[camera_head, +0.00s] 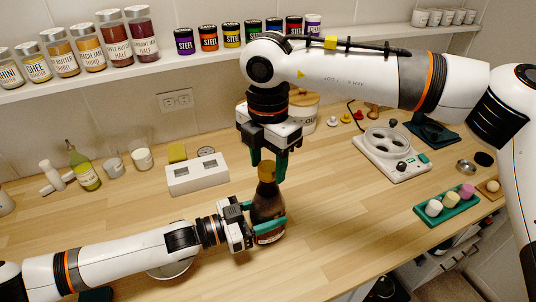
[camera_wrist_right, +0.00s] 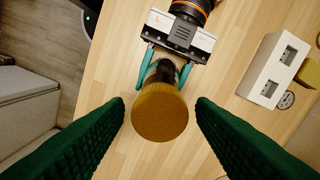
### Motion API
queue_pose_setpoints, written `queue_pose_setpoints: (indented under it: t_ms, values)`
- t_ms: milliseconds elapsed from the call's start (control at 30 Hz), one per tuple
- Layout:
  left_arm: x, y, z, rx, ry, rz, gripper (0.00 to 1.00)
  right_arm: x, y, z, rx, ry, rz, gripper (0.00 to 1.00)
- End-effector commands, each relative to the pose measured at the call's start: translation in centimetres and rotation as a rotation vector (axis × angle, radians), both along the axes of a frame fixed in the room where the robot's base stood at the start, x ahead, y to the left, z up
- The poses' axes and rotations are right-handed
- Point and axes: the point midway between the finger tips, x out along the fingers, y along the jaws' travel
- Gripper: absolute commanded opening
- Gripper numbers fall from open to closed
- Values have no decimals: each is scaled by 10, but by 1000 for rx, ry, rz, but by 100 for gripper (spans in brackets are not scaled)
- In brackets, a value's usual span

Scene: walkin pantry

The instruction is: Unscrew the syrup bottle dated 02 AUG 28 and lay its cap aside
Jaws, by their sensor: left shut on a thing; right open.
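A dark brown syrup bottle (camera_head: 266,208) with a gold-brown cap (camera_head: 267,172) stands upright on the wooden counter. My left gripper (camera_head: 268,228) is shut around the bottle's lower body from the left. The cap is on the bottle. My right gripper (camera_head: 268,158) points down from above, open, with its fingers on either side of the cap. In the right wrist view the round cap top (camera_wrist_right: 160,111) lies between the green fingers with a gap on each side. The bottle's date is not readable.
A white box (camera_head: 197,178) stands behind left. A white device with round wells (camera_head: 392,150) and a green tray (camera_head: 446,210) with small pots are at right. An oil bottle (camera_head: 84,168) and jars are far left. The counter right of the bottle is clear.

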Motion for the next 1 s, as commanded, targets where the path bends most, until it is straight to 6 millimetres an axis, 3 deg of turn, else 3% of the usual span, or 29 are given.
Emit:
queue_pose_setpoints:
  t_ms: [67,367,667,1000]
  values:
    - [0,0,-1,1,2,0,0,0,0,0,0,0,0,51]
    - [0,0,-1,1,2,0,0,0,0,0,0,0,0,5]
    - [0,0,-1,1,2,0,0,0,0,1,1,0,60,4]
    - [0,0,-1,1,2,0,0,0,0,1,2,1,698,4]
